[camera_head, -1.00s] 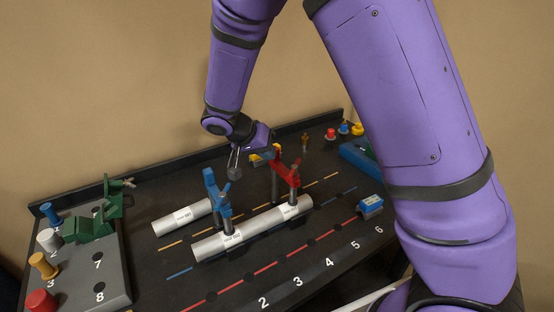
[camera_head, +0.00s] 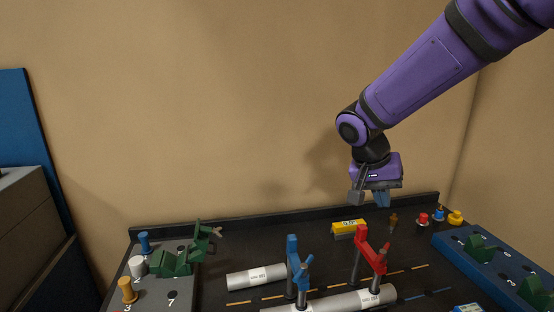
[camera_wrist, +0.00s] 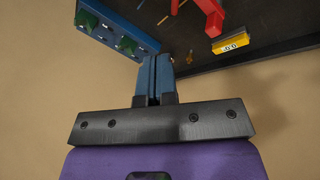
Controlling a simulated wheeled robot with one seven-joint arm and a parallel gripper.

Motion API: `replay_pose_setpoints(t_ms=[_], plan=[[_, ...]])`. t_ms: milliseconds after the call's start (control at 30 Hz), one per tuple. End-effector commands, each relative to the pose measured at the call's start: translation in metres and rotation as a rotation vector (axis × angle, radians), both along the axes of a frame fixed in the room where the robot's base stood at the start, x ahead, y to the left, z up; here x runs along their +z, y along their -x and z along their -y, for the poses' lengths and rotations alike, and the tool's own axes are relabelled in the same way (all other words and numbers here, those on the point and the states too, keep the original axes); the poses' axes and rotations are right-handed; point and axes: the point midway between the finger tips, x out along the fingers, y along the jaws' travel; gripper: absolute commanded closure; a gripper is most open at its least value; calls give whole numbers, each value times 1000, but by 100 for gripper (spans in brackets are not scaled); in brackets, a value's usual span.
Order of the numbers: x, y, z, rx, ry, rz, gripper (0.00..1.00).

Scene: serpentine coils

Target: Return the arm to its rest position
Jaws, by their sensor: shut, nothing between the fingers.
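My purple arm (camera_head: 420,82) comes in from the upper right in the head view. My gripper (camera_head: 382,199) hangs at its end, pointing down above the back right part of the black bench. In the wrist view my gripper (camera_wrist: 154,62) shows its blue fingers together with nothing between them. A yellow block with a white label (camera_head: 348,228) stands on the bench below and left of it. The yellow block also shows in the wrist view (camera_wrist: 231,43).
A red forked stand (camera_head: 362,255) and a blue forked stand (camera_head: 292,262) rise beside white tubes (camera_head: 257,277). A green clamp (camera_head: 172,263) stands at the left. A blue board (camera_head: 472,258) with green pieces lies at the right. The air beside the wall is clear.

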Motion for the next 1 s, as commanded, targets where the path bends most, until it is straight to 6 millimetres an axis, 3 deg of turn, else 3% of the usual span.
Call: replay_pose_setpoints(t_ms=[200,500,800,1000], plan=[[39,48,32,101,-136,13,100],[74,119,60,275,-253,86,100],[91,187,71,461,-281,205,100],[92,215,71,547,-264,261,100]])
